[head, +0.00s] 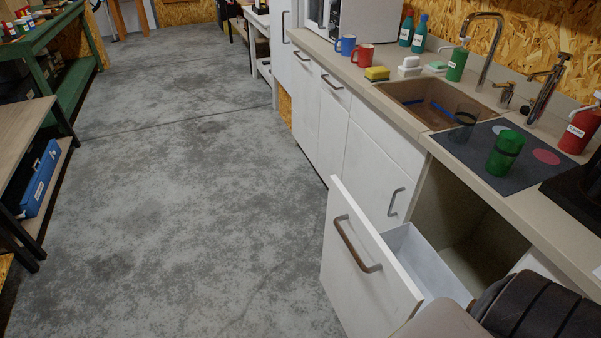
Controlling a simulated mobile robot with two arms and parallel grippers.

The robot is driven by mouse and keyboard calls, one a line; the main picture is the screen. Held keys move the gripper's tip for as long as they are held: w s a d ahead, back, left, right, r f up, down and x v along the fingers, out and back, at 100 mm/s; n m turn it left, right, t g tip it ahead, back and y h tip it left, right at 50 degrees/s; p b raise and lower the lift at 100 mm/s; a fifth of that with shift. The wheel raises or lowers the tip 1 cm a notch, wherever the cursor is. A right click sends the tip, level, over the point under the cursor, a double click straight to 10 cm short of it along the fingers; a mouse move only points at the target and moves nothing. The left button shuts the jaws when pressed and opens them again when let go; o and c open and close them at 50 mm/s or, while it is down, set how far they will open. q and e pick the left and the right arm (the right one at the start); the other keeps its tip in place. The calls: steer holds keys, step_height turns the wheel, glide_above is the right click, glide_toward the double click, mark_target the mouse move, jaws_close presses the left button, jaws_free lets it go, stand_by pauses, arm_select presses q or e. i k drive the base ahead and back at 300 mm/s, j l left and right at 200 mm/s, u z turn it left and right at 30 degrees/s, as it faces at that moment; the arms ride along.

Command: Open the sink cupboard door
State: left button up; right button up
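The white cupboard door (366,172) below the sink (427,101) is shut, with a short upright metal handle (395,203) near its right edge. A plain white panel (385,140) is above it. Just right of the door, a white drawer (375,286) is pulled out, with a brown bar handle (357,244) on its front. The drawer front hides the lower part of the door. Neither gripper shows; only a dark, rounded part of my arm seems to show at the lower right.
The counter (500,195) holds a green canister, mugs, bottles and sponges. Above the pulled-out drawer is an open cavity (462,215). Clear concrete floor (190,200) lies left of the cupboards. A workbench (25,135) stands at the far left.

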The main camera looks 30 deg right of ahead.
mark_target(386, 194)
steer(key=i+j, duration=0.1)
steer(key=i, duration=0.3)
steer(key=i+j+z, duration=0.15)
steer(key=i, duration=0.3)
steer(key=i+j, duration=0.1)
steer(key=i, duration=0.3)
steer(key=i+j+z, duration=0.1)
steer(key=i, duration=0.3)
steer(key=i+l+z, duration=0.15)
steer(key=i+z, duration=0.65)
steer(key=z, duration=0.2)
steer(key=i+j+z, duration=0.1)
steer(key=i+z, duration=0.25)
steer(key=z, duration=0.15)
steer(key=i+j+z, duration=0.3)
steer(key=z, duration=0.2)
steer(key=i, duration=0.05)
